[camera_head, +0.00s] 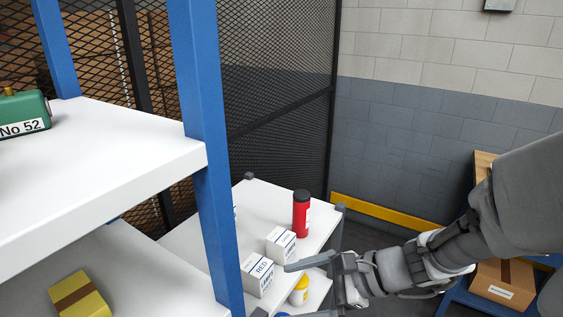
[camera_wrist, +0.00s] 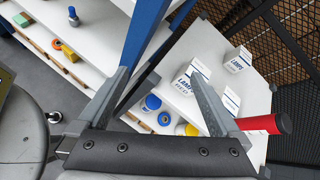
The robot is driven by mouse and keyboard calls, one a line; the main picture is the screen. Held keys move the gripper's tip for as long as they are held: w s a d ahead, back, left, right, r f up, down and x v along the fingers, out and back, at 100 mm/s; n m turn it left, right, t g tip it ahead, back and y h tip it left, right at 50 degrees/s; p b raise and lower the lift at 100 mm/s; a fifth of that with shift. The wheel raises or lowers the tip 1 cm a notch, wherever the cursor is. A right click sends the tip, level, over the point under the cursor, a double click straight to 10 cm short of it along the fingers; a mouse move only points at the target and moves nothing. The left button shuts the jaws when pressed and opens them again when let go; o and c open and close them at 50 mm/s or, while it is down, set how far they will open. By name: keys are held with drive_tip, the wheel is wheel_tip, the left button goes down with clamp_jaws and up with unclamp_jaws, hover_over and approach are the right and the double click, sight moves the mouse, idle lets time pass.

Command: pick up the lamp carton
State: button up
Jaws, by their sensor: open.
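Several white cartons with blue lettering stand upright on the white top of the low rack. The nearest lamp carton (camera_head: 257,275) reads "LAMPS" on a side; it also shows in the wrist view (camera_wrist: 186,78). A second carton (camera_head: 281,243) stands just behind it to the right. A third carton (camera_wrist: 239,59) shows in the wrist view, mostly hidden by the blue post in the head view. My gripper (camera_head: 285,291) is open and empty, its fingers apart to the right of the nearest carton. In the wrist view my gripper (camera_wrist: 160,76) has that carton near its right fingertip.
A red canister (camera_head: 302,214) stands behind the cartons. Jars, one with a yellow lid (camera_head: 299,291), sit on the lower shelf. A blue post (camera_head: 205,150) and white shelves bound the left. Black mesh (camera_head: 280,80) stands behind. A brown box (camera_head: 505,283) is at right.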

sight(266, 272)
drive_tip(key=w+d+f+m+t+y+b, duration=0.1)
drive_tip(key=w+d+f+m+t, duration=0.1)
drive_tip(key=w+f+m+t, duration=0.35)
drive_tip(key=w+a+f, duration=0.1)
drive_tip(key=w+a, duration=0.1)
drive_tip(key=a, duration=0.1)
drive_tip(key=w+a+f+m+g, duration=0.1)
drive_tip(key=w+a, duration=0.1)
drive_tip(key=a, duration=0.1)
drive_tip(key=w+a+f+m, duration=0.1)
drive_tip(key=w+a, duration=0.1)
drive_tip(key=a, duration=0.1)
drive_tip(key=shift+f+g+b, duration=0.2)
drive_tip(key=shift+g+b, duration=0.1)
drive_tip(key=shift+g, duration=0.05)
drive_tip(key=shift+w+x, duration=0.25)
drive_tip(key=shift+x, duration=2.85)
drive_tip(key=shift+d, duration=0.25)
drive_tip(key=c, duration=1.3)
